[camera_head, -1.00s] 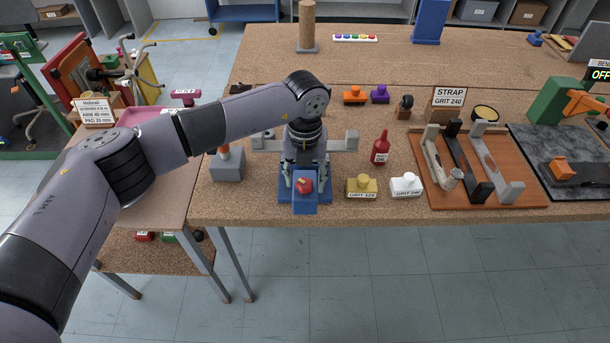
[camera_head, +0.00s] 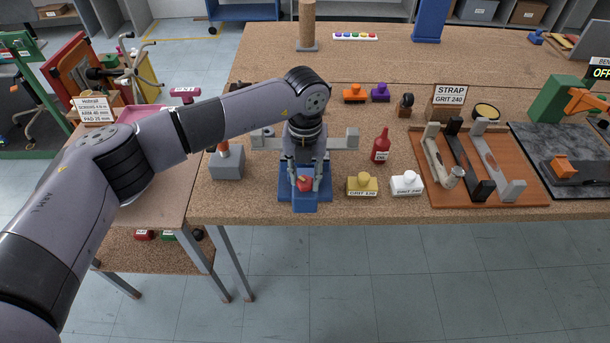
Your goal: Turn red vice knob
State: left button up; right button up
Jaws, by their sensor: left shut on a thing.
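The red vice knob (camera_head: 304,184) sits on the front of the blue vice (camera_head: 305,203), at the front edge of the workbench. My left gripper (camera_head: 304,180) comes down from above with its fingers on either side of the knob. It is shut on the knob. A grey bar (camera_head: 345,141) lies behind the gripper and sticks out on both sides; its middle is hidden by my arm. My right gripper is not in view.
The bench's front edge is close below the vice.

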pick_arm(q)
jog(key=m+b, duration=0.2)
jog(key=b, duration=0.1)
jog(key=m+b, duration=0.5)
jog(key=b, duration=0.1)
jog(key=shift+d+f, duration=0.2)
jog(key=shift+f, duration=0.05)
jog(key=m+b, duration=0.2)
jog(key=m, duration=0.1)
jog(key=shift+s, duration=0.1)
jog(key=m+b, duration=0.2)
jog(key=shift+m, duration=0.4)
jog(key=m+b, duration=0.1)
jog(key=m, duration=0.2)
jog(key=shift+s+d+m+b, duration=0.1)
jog(key=shift+s+m+b, duration=0.05)
jog(key=shift+m+b, duration=0.2)
jog(key=m+b, duration=0.1)
jog(key=m, duration=0.3)
jog(key=shift+s+m, duration=0.1)
jog(key=shift+m, duration=0.15)
jog(key=m, duration=0.4)
jog(key=shift+s+b, duration=0.1)
jog(key=shift+b, duration=0.2)
jog(key=shift+o, duration=0.2)
jog(key=shift+m, duration=2.1)
jog(key=shift+c, duration=0.2)
